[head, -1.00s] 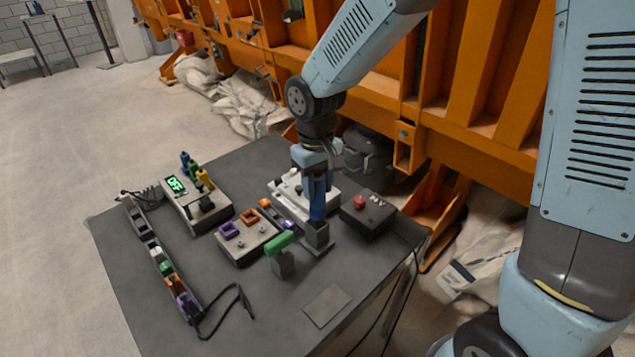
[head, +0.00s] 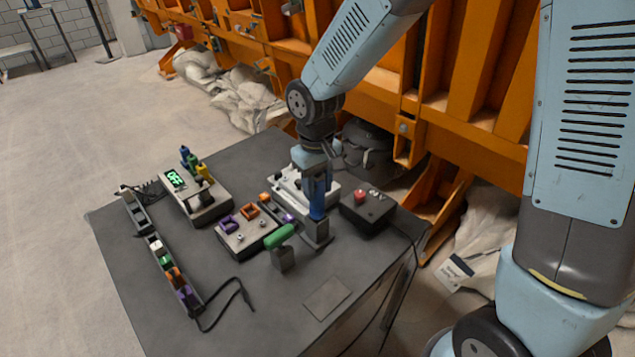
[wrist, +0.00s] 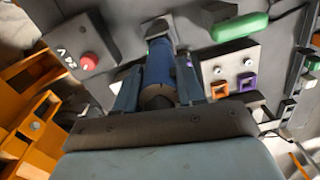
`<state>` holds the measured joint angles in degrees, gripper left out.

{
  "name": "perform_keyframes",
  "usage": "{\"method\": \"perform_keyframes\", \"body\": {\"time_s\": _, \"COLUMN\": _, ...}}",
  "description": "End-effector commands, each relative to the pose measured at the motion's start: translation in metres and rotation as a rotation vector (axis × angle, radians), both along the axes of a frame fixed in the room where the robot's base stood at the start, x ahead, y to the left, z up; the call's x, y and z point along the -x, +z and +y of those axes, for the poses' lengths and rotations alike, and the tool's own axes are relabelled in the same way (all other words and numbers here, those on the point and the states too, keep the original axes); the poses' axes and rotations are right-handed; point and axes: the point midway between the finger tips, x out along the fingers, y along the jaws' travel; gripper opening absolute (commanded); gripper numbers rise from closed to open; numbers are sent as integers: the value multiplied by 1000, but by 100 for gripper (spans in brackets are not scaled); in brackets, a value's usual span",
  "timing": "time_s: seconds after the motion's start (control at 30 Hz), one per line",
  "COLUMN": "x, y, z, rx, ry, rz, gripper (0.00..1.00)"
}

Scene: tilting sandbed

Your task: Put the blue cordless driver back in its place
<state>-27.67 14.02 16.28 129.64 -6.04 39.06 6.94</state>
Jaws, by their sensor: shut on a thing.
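The blue cordless driver (head: 318,205) is held nearly upright between the fingers of my gripper (head: 315,185), over the right part of the dark table. In the wrist view the blue body (wrist: 157,69) lies between the two blue fingers (wrist: 157,88). A dark grey block (head: 317,232) is at the driver's lower end, above a flat dark plate; I cannot tell whether the block touches it. A green-handled tool (head: 279,237) on a grey block stands close to the left. A bare square plate (head: 327,298) lies nearer the front edge.
A box with a red button (head: 367,205) stands close on the right. A panel with purple and orange sockets (head: 246,230) is on the left, a light device (head: 290,186) behind. A power strip (head: 162,253) and cables lie along the left. The orange frame (head: 480,80) rises behind.

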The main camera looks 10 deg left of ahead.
Motion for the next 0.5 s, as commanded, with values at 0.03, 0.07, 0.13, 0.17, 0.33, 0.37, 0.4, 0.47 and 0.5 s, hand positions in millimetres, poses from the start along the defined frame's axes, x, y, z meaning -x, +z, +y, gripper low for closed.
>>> {"method": "perform_keyframes", "body": {"time_s": 0.03, "x": 0, "y": -1, "z": 0, "rx": 0, "ry": 0, "rz": 0, "gripper": 4}}
{"method": "perform_keyframes", "body": {"time_s": 0.07, "x": 0, "y": -1, "z": 0, "rx": 0, "ry": 0, "rz": 0, "gripper": 4}}
{"method": "perform_keyframes", "body": {"time_s": 0.13, "x": 0, "y": -2, "z": 0, "rx": 0, "ry": 0, "rz": 0, "gripper": 40}}
{"method": "perform_keyframes", "body": {"time_s": 0.17, "x": 0, "y": -2, "z": 0, "rx": 0, "ry": 0, "rz": 0, "gripper": 43}}
{"method": "perform_keyframes", "body": {"time_s": 0.33, "x": 0, "y": -2, "z": 0, "rx": 0, "ry": 0, "rz": 0, "gripper": 60}}
{"method": "perform_keyframes", "body": {"time_s": 0.37, "x": 0, "y": -2, "z": 0, "rx": 0, "ry": 0, "rz": 0, "gripper": 62}}
{"method": "perform_keyframes", "body": {"time_s": 0.4, "x": 0, "y": -2, "z": 0, "rx": 0, "ry": 0, "rz": 0, "gripper": 66}}
{"method": "perform_keyframes", "body": {"time_s": 0.47, "x": 0, "y": -2, "z": 0, "rx": 0, "ry": 0, "rz": 0, "gripper": 68}}
{"method": "perform_keyframes", "body": {"time_s": 0.5, "x": 0, "y": -2, "z": 0, "rx": 0, "ry": 0, "rz": 0, "gripper": 68}}
